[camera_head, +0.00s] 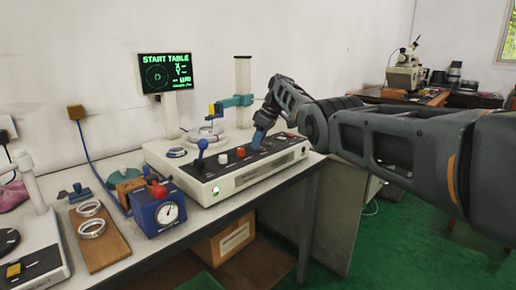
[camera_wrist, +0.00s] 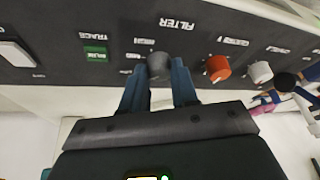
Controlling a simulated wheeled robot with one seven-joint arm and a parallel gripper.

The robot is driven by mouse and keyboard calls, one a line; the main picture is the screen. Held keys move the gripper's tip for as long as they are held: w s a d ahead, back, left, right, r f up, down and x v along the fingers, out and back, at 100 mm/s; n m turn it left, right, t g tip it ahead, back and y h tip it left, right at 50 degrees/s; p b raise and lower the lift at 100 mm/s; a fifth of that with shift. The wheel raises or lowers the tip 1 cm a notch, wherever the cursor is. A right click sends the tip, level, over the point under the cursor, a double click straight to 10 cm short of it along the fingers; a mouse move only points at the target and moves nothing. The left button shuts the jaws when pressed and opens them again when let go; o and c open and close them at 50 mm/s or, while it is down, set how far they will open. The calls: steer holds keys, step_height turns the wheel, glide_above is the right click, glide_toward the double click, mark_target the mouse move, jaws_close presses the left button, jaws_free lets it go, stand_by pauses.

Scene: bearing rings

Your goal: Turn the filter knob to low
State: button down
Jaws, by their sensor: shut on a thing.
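The filter knob (camera_wrist: 159,66) is a dark grey round knob below the FILTER label in the wrist view, where the lettering appears upside down. My gripper (camera_wrist: 160,75) has its two blue fingers on either side of the knob and is shut on it. In the head view my gripper (camera_head: 258,138) reaches down to the black control panel (camera_head: 266,150) of the white measuring machine (camera_head: 250,179) and hides the knob. The knob's pointer direction cannot be made out.
A red knob (camera_wrist: 218,68) and a white knob (camera_wrist: 260,71) sit beside the filter knob. A green button (camera_wrist: 96,53) is on its other side. A blue dial gauge box (camera_head: 158,209) and a wooden board with rings (camera_head: 108,243) lie farther left.

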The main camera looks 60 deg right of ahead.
steer(key=shift+n+y+b, duration=0.3)
steer(key=shift+n+b, duration=0.4)
steer(key=shift+b, duration=1)
steer(key=c, duration=0.9)
jaws_free()
steer(key=shift+o, duration=0.2)
steer(key=p+v, duration=0.1)
steer(key=v, duration=0.6)
steer(key=shift+r+p, duration=0.35)
steer(key=shift+s, duration=0.1)
